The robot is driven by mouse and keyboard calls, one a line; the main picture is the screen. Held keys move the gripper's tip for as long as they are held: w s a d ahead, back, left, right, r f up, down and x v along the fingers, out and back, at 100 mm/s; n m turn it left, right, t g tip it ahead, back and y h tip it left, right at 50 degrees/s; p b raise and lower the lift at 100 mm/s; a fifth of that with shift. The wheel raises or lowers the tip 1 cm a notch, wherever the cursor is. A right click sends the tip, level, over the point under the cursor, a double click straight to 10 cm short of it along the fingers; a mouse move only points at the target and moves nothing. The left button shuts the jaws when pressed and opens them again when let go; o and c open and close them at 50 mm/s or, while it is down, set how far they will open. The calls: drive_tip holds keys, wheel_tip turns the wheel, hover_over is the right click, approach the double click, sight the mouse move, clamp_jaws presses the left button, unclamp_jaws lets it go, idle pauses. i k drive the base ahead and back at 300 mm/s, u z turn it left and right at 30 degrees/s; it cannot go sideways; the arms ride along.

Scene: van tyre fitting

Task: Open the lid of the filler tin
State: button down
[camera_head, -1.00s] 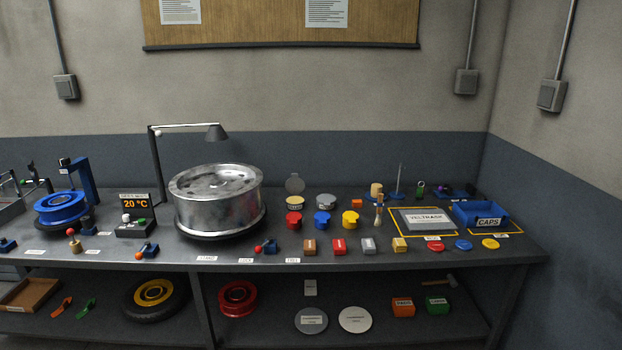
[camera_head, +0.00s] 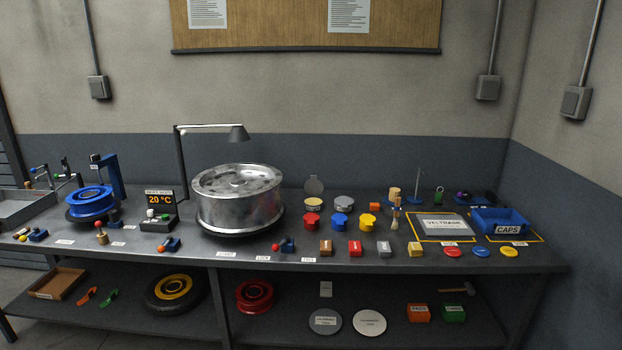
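No label naming the filler tin can be read. One small round tin (camera_head: 314,207) stands behind the coloured pots with a pale yellowish top, and a grey round lid (camera_head: 314,186) stands raised behind it. To its right is a silver-grey round tin (camera_head: 344,204) with a flat grey top that looks closed. In front stand a red pot (camera_head: 312,221), a blue pot (camera_head: 340,222) and a yellow pot (camera_head: 368,222). My gripper is not in view.
A large metal wheel rim (camera_head: 238,200) stands left of the tins under a lamp (camera_head: 236,132). A blue caps bin (camera_head: 498,221) stands at right. The bench (camera_head: 300,262) has a lower shelf.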

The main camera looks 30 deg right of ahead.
sight(314, 187)
drive_tip(key=u, duration=0.05)
drive_tip(key=i, duration=0.9)
drive_tip(key=z, duration=0.05)
